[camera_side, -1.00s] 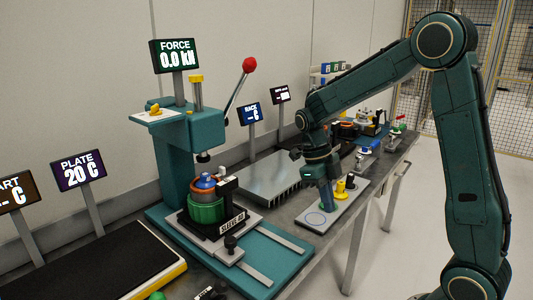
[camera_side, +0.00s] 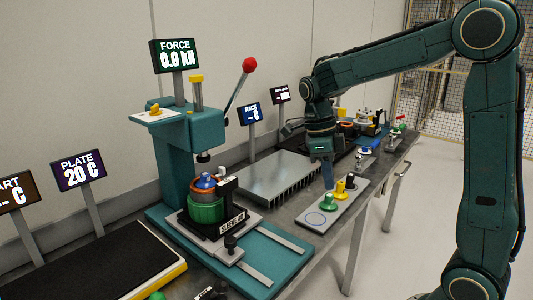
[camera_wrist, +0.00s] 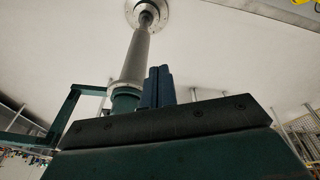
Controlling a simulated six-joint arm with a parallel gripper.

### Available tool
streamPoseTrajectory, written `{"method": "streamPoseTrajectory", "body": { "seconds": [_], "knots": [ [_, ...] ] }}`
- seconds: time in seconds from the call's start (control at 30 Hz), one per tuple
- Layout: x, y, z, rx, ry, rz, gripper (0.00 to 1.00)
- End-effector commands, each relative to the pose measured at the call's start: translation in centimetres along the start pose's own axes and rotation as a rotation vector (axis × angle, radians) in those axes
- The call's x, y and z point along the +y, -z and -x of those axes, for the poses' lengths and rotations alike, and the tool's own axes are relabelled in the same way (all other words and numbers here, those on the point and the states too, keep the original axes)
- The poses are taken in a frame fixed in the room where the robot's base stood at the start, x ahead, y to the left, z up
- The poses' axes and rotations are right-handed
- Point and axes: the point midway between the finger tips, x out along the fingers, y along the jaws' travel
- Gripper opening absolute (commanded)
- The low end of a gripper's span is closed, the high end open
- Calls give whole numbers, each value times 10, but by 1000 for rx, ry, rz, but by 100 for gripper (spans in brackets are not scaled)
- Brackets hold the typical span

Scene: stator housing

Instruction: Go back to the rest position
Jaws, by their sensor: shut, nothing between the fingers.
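My gripper (camera_side: 327,186) hangs pointing down in the side view, its blue fingers together and empty. It is above and behind a pale plate (camera_side: 311,221) that carries a green knob (camera_side: 328,203), a yellow knob (camera_side: 340,190) and a black knob (camera_side: 350,181). No contact with the knobs can be made out. In the wrist view the two blue fingers (camera_wrist: 157,87) stand side by side, pressed together, with nothing between them.
A teal press (camera_side: 177,150) with a red-knobbed lever (camera_side: 249,65) stands left, holding a green ring (camera_side: 206,209) with a blue-topped part. A finned metal plate (camera_side: 277,176) lies behind the knobs. Several small parts crowd the far bench end. The floor at right is clear.

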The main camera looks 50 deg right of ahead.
Motion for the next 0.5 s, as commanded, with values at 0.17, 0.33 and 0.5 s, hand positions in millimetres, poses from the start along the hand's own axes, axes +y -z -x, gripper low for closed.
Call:
{"method": "streamPoseTrajectory", "body": {
  "seconds": [0.17,0.33,0.5],
  "knots": [
    [2,2,2,-9,7,37,0],
    [2,2,2,-10,7,41,0],
    [2,2,2,-9,7,40,0]
  ]
}}
